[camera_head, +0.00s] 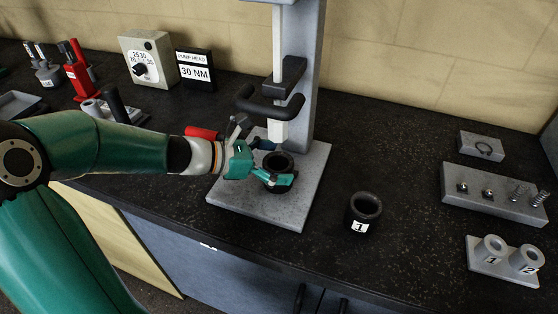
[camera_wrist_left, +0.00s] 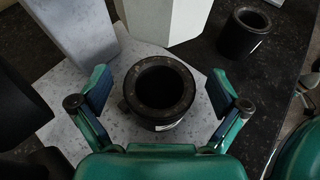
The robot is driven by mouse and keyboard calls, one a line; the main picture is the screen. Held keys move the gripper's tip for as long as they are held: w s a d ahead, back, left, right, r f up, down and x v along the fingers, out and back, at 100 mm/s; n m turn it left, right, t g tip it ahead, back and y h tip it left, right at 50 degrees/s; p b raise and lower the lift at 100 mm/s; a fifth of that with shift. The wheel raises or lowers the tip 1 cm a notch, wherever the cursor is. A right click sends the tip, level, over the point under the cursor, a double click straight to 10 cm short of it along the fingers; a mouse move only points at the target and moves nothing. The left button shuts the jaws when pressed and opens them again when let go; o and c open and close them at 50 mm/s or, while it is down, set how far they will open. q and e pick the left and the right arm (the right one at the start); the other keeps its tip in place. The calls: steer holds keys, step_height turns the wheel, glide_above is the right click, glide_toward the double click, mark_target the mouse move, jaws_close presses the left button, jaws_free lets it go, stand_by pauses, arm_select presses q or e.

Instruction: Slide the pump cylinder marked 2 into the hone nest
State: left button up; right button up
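A black, thick-walled cylinder (camera_head: 279,160) stands upright on the grey base plate (camera_head: 230,213) under the hone's white spindle (camera_head: 278,132). In the left wrist view the cylinder (camera_wrist_left: 160,112) has an open bore and a sliver of white label, whose number I cannot read. My left gripper (camera_head: 270,174) has its fingers on both sides of it. In the wrist view the gripper (camera_wrist_left: 162,95) is open, with gaps between fingers and wall. Whether the cylinder sits in a nest is hidden. Another black cylinder, marked 1 (camera_head: 363,213), stands on the bench. My right gripper is not in view.
The hone's column (camera_head: 305,70) and black handles (camera_head: 270,105) rise close behind my gripper. At right are a grey tray with sleeves 1 and 2 (camera_head: 505,268) and a block with springs (camera_head: 487,200). A 30 NM sign (camera_head: 195,70) stands behind left.

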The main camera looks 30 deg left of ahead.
arm_select(q)
steer(key=shift+f, duration=0.15)
steer(key=v, duration=0.8)
steer(key=shift+w, duration=0.1)
